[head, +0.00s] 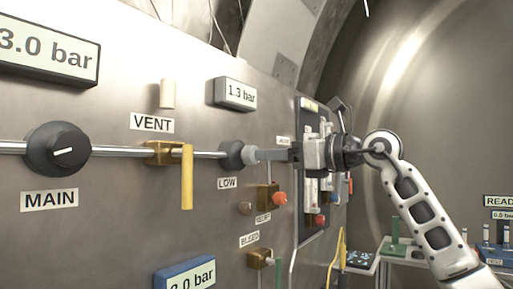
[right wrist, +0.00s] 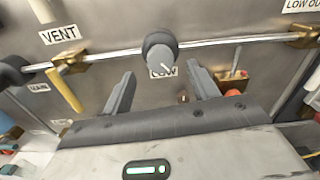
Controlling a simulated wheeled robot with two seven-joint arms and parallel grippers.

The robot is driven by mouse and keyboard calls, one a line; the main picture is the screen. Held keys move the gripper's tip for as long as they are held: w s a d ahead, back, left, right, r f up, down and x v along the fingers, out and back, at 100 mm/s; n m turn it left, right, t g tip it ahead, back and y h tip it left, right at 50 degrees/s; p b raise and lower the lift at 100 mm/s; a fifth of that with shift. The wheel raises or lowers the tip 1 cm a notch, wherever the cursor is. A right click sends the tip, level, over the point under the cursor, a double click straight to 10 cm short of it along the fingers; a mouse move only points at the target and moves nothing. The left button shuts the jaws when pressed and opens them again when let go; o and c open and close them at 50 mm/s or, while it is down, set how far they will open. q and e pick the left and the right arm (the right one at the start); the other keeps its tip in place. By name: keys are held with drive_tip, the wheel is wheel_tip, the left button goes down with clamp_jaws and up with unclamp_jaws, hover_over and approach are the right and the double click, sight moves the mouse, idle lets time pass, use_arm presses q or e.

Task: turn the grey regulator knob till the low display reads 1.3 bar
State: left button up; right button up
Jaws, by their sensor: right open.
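The grey regulator knob (head: 233,155) sits on the steel pipe above the LOW label. The low display (head: 236,94) above it reads 1.3 bar. In the right wrist view the knob (right wrist: 160,50) shows its pale face and pointer line, just beyond the fingertips. I cannot tell whether a finger touches the knob. My left gripper is not in view.
The dark MAIN knob (head: 57,149) and the yellow VENT lever (head: 187,177) lie left along the pipe. A red knob (head: 279,198) sits below the right gripper. A blue display (head: 186,275) is at the bottom. A small table (head: 405,257) stands at the right.

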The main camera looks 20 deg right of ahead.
sight(251, 155)
drive_tip(key=p+x, duration=0.1)
drive_tip(key=x, duration=0.4)
drive_tip(key=shift+w+a, duration=0.1)
drive_tip(key=shift+w, duration=0.05)
